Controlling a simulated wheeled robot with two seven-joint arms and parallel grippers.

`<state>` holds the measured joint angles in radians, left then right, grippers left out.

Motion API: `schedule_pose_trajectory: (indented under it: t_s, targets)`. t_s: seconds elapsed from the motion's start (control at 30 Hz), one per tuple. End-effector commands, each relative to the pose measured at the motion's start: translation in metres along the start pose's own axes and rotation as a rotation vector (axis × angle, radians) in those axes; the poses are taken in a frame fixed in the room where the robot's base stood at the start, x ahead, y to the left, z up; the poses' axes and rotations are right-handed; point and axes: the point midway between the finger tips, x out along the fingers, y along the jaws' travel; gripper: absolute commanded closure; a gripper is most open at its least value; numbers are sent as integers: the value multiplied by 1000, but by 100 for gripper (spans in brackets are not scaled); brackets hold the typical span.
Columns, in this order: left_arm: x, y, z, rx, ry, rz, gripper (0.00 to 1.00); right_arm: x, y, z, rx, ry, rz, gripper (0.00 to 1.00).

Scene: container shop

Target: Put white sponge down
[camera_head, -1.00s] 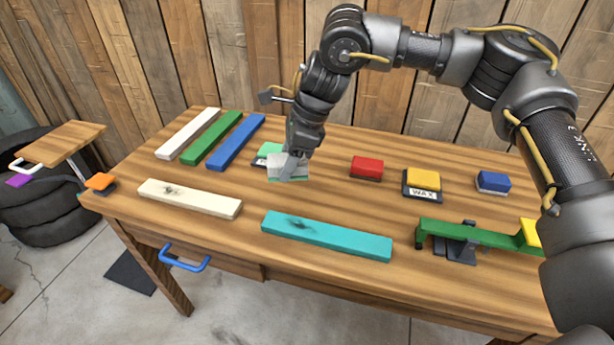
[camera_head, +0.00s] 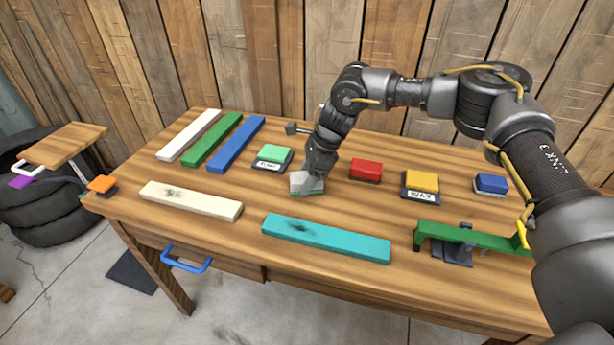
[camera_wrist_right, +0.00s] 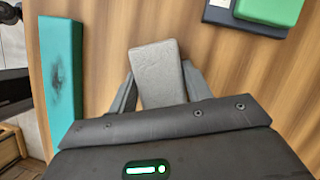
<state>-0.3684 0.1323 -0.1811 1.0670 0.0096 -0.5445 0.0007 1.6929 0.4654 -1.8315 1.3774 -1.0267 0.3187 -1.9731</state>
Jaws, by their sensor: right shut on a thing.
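The white sponge (camera_head: 305,184) is a pale grey-white block with a greenish lower edge, at the middle of the workbench (camera_head: 365,205). My right gripper (camera_head: 318,172) is shut on it from above and hides part of it. In the right wrist view the sponge (camera_wrist_right: 157,70) sits between the two fingers of the gripper (camera_wrist_right: 160,88). It is at or just above the bench top; I cannot tell whether it touches. My left gripper is not in view.
A green sponge on a labelled dark pad (camera_head: 272,156) is just left of the gripper. Red (camera_head: 366,169), yellow (camera_head: 422,183) and blue (camera_head: 491,183) blocks stand to the right. A turquoise plank (camera_head: 325,238) and a stained cream plank (camera_head: 190,200) lie in front.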

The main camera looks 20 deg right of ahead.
Motion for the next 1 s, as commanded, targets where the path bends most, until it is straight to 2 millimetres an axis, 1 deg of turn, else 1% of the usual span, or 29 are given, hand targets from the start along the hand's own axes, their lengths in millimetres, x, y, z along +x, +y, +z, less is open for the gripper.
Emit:
schedule_pose_trajectory:
  t_s: [0.27,0.43,0.47,0.6,0.87,0.97,1.0]
  targets:
    - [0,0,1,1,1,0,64,2,0,-1,-1,-1,-2,69]
    - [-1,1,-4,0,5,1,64,5,0,-2,-1,-1,-2,69]
    - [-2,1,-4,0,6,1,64,4,0,-2,-1,-1,-2,47]
    - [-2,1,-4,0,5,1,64,4,0,-1,-1,-1,-2,29]
    - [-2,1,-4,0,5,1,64,4,0,-1,-1,-1,-2,29]
    - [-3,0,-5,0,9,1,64,1,0,0,-1,-1,-2,29]
    - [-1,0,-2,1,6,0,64,-3,-1,0,-1,-1,-3,29]
